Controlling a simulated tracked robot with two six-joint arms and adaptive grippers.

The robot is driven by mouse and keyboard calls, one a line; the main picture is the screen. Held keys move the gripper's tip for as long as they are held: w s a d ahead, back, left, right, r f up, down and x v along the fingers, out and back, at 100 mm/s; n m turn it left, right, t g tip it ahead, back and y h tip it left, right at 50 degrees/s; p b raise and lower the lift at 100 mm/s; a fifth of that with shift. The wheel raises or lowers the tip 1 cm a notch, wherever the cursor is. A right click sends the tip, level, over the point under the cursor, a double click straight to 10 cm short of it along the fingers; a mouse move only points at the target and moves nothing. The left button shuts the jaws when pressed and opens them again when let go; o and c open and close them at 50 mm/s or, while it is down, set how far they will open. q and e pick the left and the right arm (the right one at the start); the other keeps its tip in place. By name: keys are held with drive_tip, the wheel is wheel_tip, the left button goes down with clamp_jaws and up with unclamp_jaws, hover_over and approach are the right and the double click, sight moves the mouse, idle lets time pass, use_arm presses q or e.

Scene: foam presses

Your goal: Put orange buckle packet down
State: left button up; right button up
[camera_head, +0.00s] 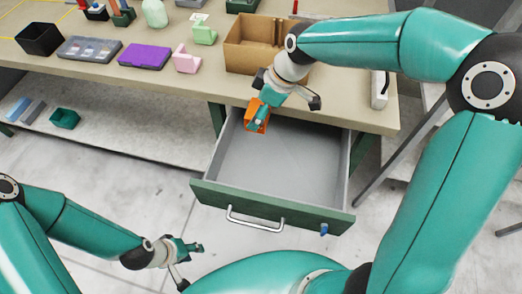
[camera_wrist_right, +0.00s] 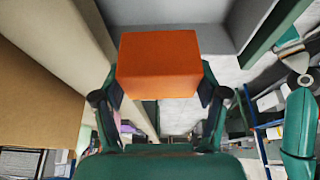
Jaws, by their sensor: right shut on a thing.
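The orange buckle packet (camera_head: 257,115) is a small orange block at the back left of the open drawer (camera_head: 285,163). My right gripper (camera_head: 262,108) is shut on it; the arm reaches in from the right, over the table edge. In the right wrist view the packet (camera_wrist_right: 158,64) sits between the two fingers of the right gripper (camera_wrist_right: 160,95). Whether the packet touches the drawer floor I cannot tell. My left gripper (camera_head: 193,262) is empty, in front of the drawer to the left, with its fingers spread apart.
The drawer is otherwise bare, with a silver handle on its green front. On the table (camera_head: 180,82) stand a cardboard box (camera_head: 245,48), a pink block (camera_head: 186,61), a purple case (camera_head: 146,56), a grey organiser (camera_head: 90,49) and a black bin (camera_head: 39,39). A shelf lies below.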

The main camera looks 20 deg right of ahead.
wheel_tip(320, 180, down, 16)
drive_tip(key=shift+f, duration=0.1)
idle(0.4)
drive_tip(key=o, duration=1.2)
drive_tip(key=shift+o, duration=0.2)
